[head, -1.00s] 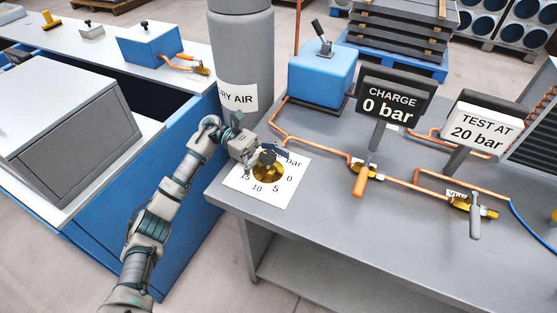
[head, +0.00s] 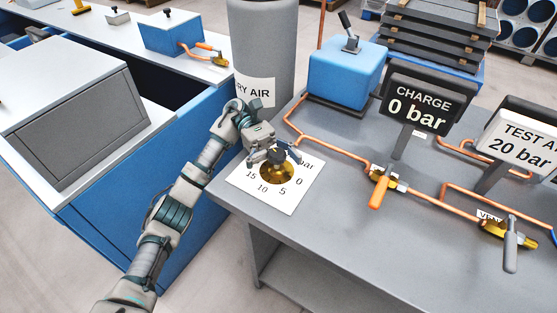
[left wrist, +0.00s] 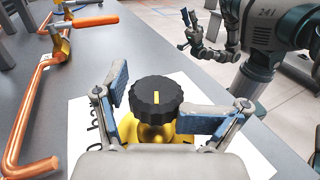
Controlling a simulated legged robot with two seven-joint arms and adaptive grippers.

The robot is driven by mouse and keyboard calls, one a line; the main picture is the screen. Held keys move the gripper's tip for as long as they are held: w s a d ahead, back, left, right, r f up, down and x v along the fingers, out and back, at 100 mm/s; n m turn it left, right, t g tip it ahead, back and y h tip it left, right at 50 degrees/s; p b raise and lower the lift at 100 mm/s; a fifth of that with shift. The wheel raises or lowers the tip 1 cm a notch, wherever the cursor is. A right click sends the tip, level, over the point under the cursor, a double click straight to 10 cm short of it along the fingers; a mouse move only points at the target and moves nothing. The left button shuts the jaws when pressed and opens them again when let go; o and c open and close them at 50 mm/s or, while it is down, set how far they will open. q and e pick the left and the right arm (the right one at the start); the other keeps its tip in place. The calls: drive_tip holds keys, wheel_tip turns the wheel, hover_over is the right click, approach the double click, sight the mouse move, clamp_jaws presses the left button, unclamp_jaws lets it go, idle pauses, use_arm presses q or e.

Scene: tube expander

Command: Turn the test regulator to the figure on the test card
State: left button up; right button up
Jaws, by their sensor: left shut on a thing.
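The test regulator has a black ribbed knob (left wrist: 157,97) on a brass body (head: 278,173), above a white dial sheet (head: 285,202) marked 0, 5, 10, 15 and "bar". My left gripper (head: 276,152) is shut on the knob, with blue-padded fingers (left wrist: 158,108) on either side. The test card (head: 520,145) at the right reads "TEST AT 20 bar", partly cut off. My right gripper (left wrist: 190,33) is small and far off in the left wrist view; its jaw state is unclear.
The charge display (head: 420,112) reads 0 bar. Copper pipes (head: 335,150), an orange-handled valve (head: 379,190) and a grey-handled valve (head: 509,245) stand right of the regulator. A grey cylinder (head: 262,45) and a blue box (head: 345,75) stand behind. The bench front is clear.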

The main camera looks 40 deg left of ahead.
sight(281, 159)
use_arm(q)
drive_tip(key=o, duration=0.5)
drive_tip(key=shift+w+d+f, duration=0.2)
drive_tip(key=shift+d+f, duration=0.1)
drive_tip(key=shift+c, duration=0.6)
wheel_tip(281, 159, up, 10)
drive_tip(key=shift+r, duration=0.2)
drive_tip(key=shift+o, duration=0.3)
drive_tip(key=shift+a, duration=0.35)
